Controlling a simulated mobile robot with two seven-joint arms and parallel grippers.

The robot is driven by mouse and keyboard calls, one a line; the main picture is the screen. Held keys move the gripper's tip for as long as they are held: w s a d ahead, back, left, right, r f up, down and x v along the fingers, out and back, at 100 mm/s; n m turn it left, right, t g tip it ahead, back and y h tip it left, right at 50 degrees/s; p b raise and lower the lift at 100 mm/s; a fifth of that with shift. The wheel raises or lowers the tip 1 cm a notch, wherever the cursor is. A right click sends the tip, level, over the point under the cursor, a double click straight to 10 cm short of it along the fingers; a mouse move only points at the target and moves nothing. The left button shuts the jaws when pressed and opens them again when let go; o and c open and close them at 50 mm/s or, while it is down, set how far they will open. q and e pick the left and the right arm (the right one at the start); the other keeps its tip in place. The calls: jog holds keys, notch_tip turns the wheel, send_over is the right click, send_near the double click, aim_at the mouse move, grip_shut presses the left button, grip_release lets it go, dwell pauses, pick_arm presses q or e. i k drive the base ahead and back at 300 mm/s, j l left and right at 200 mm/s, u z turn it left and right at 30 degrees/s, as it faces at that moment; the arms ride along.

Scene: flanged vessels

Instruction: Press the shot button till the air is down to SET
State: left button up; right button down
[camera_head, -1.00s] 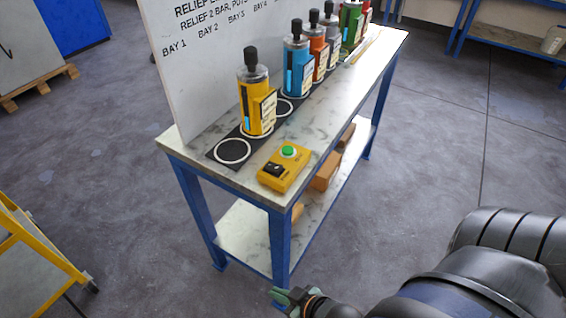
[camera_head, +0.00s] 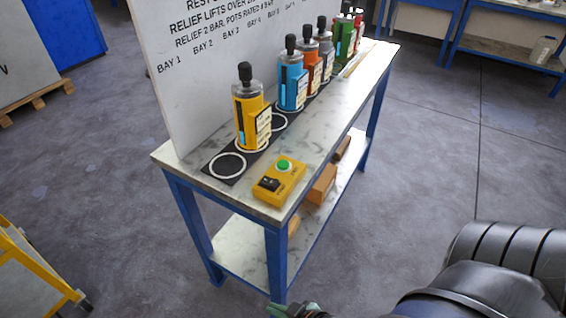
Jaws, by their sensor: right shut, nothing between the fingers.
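A yellow control box (camera_head: 279,184) sits on the near end of the bench top. It has a round green button (camera_head: 284,166) and a black switch (camera_head: 268,184) on its top face. A yellow vessel (camera_head: 247,124) with a black top knob stands upright behind it; its labels and gauge are too small to read. My right gripper (camera_head: 285,311) shows only partly at the bottom edge, shut and empty, in front of and below the bench top, well apart from the box. My left gripper is out of view.
A blue vessel (camera_head: 291,86), an orange one (camera_head: 309,66) and several others stand in a row behind. An empty white ring (camera_head: 227,166) lies nearest. A lettered white board (camera_head: 190,90) rises along the bench (camera_head: 330,125). Brown blocks (camera_head: 322,184) lie on its lower shelf. A yellow frame (camera_head: 35,265) stands at left.

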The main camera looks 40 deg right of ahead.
aim_at(282, 165)
jog(key=k+l+z, duration=0.25)
jog(key=l+z, duration=0.15)
jog(key=l, duration=1.35)
jog(key=l+z, duration=0.35)
jog(key=l, duration=1.4)
